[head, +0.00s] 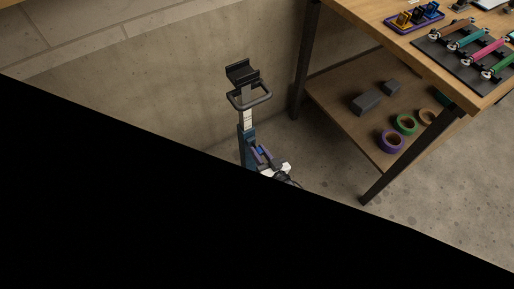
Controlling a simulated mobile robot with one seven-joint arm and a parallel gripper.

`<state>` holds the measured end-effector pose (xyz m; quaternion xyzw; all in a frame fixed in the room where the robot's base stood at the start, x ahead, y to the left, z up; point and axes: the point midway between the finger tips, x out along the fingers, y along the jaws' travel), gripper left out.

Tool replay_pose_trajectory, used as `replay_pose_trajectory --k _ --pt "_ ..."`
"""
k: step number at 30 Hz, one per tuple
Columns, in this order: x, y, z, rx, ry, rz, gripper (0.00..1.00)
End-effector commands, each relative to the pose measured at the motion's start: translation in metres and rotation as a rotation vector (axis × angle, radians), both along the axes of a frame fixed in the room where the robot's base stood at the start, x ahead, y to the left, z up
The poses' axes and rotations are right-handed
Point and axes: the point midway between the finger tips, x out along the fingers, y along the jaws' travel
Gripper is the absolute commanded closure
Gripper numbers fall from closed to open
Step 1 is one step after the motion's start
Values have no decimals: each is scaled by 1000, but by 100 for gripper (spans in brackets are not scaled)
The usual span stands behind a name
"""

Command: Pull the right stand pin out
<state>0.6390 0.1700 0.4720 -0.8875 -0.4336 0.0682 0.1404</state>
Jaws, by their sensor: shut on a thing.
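A slim stand (247,148) with a dark blue column stands on the floor near the wall. It has a white graduated upper post, a black loop handle and a black cradle on top. My gripper (261,153) is at the right side of the blue column, with the white and dark end of my arm just below. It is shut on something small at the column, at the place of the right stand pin. The pin itself is hidden or too small to make out. The stand's lower part and foot are hidden behind a large black area.
A wooden workbench (446,62) with dark legs stands at the right. Its lower shelf (345,115) holds grey blocks (367,103) and several tape rolls (391,141). A dark mat with coloured tools lies on top. The black area covers the lower left.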

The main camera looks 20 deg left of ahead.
Motion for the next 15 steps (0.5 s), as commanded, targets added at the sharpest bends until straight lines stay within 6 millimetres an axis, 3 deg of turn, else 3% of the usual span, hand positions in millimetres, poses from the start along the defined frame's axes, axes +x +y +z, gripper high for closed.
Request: replay_pose_trajectory --k 4,13,14,15 --pt "-11 -16 1 -2 -1 -3 100" --pt "-14 -18 0 -2 1 0 100" --pt "-14 -19 -1 -2 1 0 75" --pt "-14 -19 -1 -2 1 0 70"
